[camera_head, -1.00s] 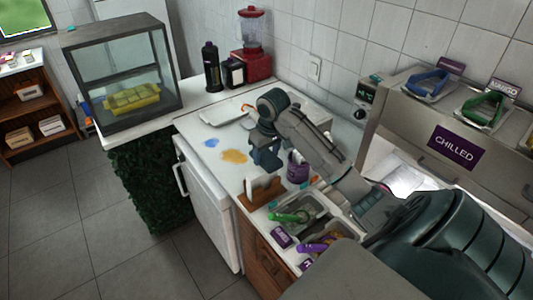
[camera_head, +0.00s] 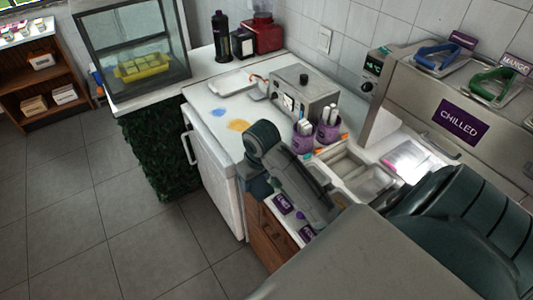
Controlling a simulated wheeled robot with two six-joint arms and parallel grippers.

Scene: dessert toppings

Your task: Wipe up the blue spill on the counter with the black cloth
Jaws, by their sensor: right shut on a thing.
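The blue spill (camera_head: 217,112) is a small patch on the white counter (camera_head: 204,98), towards its left edge. My right gripper (camera_head: 257,188) is low at the counter's front part, nearer the camera than the spill and apart from it. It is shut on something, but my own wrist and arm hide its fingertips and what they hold. I cannot make out the black cloth anywhere in view. My left gripper is not in view.
An orange spill (camera_head: 239,126) lies just right of the blue one. A white tray (camera_head: 233,82), a metal appliance (camera_head: 303,96) and purple cups (camera_head: 328,131) stand behind. A glass display case (camera_head: 135,55) is at the left. Metal topping bins (camera_head: 362,178) are to the right.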

